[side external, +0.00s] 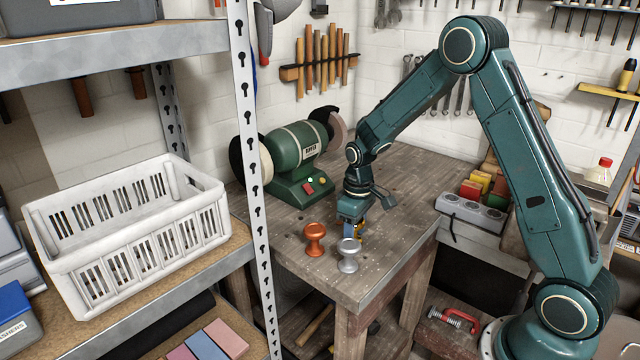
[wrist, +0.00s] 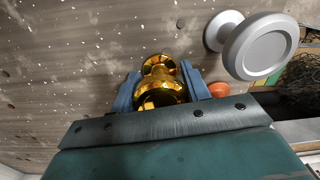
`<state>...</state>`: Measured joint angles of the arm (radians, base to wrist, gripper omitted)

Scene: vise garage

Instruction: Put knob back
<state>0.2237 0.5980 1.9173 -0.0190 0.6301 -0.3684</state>
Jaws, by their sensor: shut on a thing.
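My gripper (side external: 357,224) points down over the front of the wooden workbench (side external: 375,283). In the wrist view its two blue fingers (wrist: 163,92) are shut on a shiny gold knob (wrist: 158,70). In the side view only a sliver of the gold knob (side external: 361,229) shows, low at the bench top; I cannot tell if it touches the wood. A silver knob (side external: 348,256) stands upright close by, near the front edge, and also shows large in the wrist view (wrist: 262,47). A copper knob (side external: 315,239) stands upright to the left; a bit of it shows in the wrist view (wrist: 219,89).
A green bench grinder (side external: 295,158) stands at the back left of the bench. A metal shelf post (side external: 250,150) and white crate (side external: 140,240) are at left. A grey power strip (side external: 470,212) and colored boxes (side external: 483,185) are at right. The bench's right half is clear.

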